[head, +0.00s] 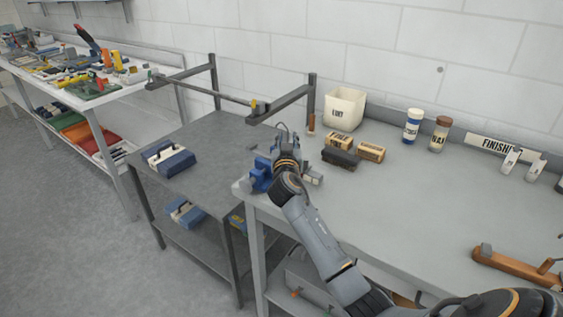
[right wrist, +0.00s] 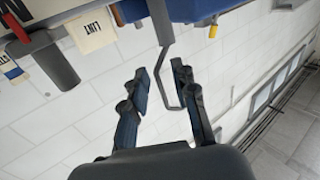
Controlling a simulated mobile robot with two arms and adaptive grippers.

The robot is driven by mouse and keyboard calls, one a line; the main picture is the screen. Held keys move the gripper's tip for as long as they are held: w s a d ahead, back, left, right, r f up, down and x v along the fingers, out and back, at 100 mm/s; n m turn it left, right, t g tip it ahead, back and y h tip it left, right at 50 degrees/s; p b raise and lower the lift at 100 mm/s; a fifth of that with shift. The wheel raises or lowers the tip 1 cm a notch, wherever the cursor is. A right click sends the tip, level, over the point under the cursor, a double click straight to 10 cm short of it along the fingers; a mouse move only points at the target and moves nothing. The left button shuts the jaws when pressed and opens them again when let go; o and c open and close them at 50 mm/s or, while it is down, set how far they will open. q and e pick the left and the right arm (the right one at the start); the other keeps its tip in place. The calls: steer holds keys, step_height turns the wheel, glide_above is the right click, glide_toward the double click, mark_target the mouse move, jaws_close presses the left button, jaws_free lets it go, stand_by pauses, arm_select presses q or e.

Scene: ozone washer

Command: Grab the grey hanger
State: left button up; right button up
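A thin grey bent rod (right wrist: 163,35), which looks like the grey hanger, shows in the right wrist view. Its upper part is thick and dark, and its thin lower part bends in a hook shape. My right gripper (right wrist: 163,82) is open, with one finger on each side of the rod's thin part; I cannot tell whether they touch it. In the head view my right gripper (head: 284,136) is above the near left corner of the grey workbench, close to a blue vice (head: 261,177). The hanger is not clearly made out there. My left gripper is not in view.
A grey post-and-bar frame (head: 283,101) stands behind the gripper. A cream bin (head: 344,108), small boxes (head: 370,152) and two jars (head: 412,126) sit along the bench's back. The bench's middle is clear. A dark cart (head: 205,146) with blue cases stands left.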

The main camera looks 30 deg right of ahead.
steer(key=shift+c, duration=0.9)
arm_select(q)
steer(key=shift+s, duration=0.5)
arm_select(e)
jaws_close()
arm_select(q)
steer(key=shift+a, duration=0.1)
arm_select(e)
steer(key=shift+r, duration=0.15)
